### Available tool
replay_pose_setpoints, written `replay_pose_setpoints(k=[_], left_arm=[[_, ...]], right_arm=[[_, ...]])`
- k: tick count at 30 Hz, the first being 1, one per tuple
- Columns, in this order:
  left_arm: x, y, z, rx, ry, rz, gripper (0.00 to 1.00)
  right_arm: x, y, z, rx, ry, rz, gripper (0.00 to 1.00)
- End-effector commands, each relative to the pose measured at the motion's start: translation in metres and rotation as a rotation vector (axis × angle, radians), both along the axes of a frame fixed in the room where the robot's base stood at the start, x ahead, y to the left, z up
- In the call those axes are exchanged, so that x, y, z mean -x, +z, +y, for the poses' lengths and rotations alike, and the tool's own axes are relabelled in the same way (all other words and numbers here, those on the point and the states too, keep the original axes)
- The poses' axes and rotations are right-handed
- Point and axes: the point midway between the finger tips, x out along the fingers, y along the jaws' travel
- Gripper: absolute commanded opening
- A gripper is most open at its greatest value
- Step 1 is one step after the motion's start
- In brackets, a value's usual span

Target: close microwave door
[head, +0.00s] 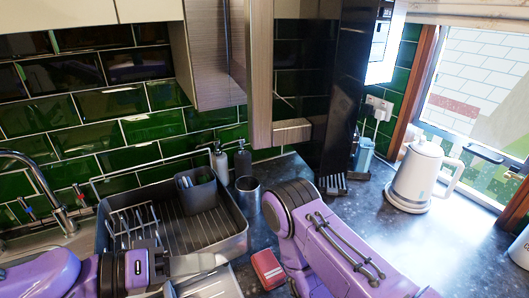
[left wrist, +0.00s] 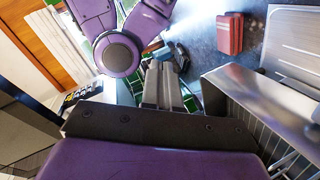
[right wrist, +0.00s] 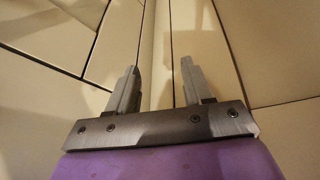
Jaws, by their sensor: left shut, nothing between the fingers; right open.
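A tall dark glossy panel (head: 345,90) hangs over the counter right of centre in the head view; it looks like the microwave door standing open, seen at a steep angle. A bright panel with a small dark display (head: 385,45) is beside it at the upper right; the microwave's inside is not visible. My left gripper (head: 205,264) is low over the dish rack's front, shut and empty; its closed fingers show in the left wrist view (left wrist: 163,85). My right gripper (right wrist: 161,66) is open and empty before cream panels with dark seams. It is out of the head view.
A dish rack (head: 240,246) with a cutlery cup (head: 196,191) stands left. A metal cup (head: 248,195), soap bottles (head: 242,160), a red box (head: 267,268) and a white kettle (head: 413,178) stand on the counter. Cabinets (head: 205,60) hang above. The counter right of my arm is mostly clear.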

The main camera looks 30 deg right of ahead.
Motion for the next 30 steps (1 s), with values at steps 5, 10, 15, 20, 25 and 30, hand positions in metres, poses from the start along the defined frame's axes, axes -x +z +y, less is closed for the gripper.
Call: replay_pose_setpoints(k=[5,10,15,20,25,30], left_arm=[[0.024,0.177,0.04,0.364,-0.206,-0.708,0.0],[0.054,0.237,0.067,0.468,-0.278,-0.999,0.0],[0.061,0.243,0.049,0.472,-0.287,-1.012,0.0],[0.069,0.243,0.016,0.47,-0.287,-1.006,0.0],[0.078,0.243,-0.021,0.47,-0.287,-1.004,0.0],[0.085,0.242,-0.05,0.47,-0.284,-1.004,0.0]], right_arm=[[0.0,-0.034,0.0,0.0,0.0,0.0,0.51],[0.0,-0.037,0.0,0.0,0.0,0.0,0.51],[0.0,-0.026,0.0,0.0,0.0,0.0,0.51],[0.0,-0.013,0.0,0.001,0.0,-0.001,0.51],[0.0,-0.001,0.0,0.0,0.0,0.0,0.51],[0.0,0.012,0.0,0.0,0.0,0.0,0.51]])
